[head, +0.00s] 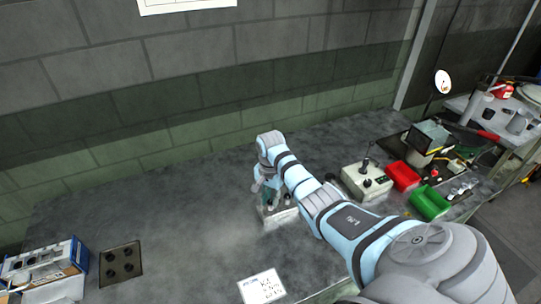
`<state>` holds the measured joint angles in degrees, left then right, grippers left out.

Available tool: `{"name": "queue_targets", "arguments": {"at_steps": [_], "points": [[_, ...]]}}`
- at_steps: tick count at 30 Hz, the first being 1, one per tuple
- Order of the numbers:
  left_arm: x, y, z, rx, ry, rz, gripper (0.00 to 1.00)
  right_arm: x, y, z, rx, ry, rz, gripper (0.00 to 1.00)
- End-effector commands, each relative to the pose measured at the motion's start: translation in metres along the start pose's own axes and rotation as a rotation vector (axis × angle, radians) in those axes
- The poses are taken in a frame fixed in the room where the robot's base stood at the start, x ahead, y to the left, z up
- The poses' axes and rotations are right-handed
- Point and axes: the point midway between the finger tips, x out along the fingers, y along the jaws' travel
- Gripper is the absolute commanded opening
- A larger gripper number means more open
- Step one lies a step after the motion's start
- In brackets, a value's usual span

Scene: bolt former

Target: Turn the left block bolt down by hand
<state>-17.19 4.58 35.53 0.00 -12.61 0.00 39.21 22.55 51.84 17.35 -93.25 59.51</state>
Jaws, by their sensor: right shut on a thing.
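A small light-coloured block (279,216) stands on the grey bench, with dark bolts or holes on its top. My right arm reaches in from the lower right, and its gripper (264,199) points down over the left part of the block. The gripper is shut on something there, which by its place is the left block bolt. The gripper and wrist hide that bolt, so its height and tilt cannot be told. My left gripper is not in view.
A grey control box (366,181) with a lever, a red bin (402,176) and a green bin (430,202) stand to the right. A dark plate (121,263) with round holes and a blue-and-white box (45,268) lie left. A white card (262,287) lies in front. The bench left of the block is clear.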

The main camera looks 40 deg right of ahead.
Motion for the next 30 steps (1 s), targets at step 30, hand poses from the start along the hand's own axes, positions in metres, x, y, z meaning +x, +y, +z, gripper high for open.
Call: {"name": "queue_targets", "arguments": {"at_steps": [30], "points": [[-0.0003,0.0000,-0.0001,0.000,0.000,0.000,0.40,-0.0036,-0.0022,-0.0034,0.374,0.008,-0.010,0.00]]}}
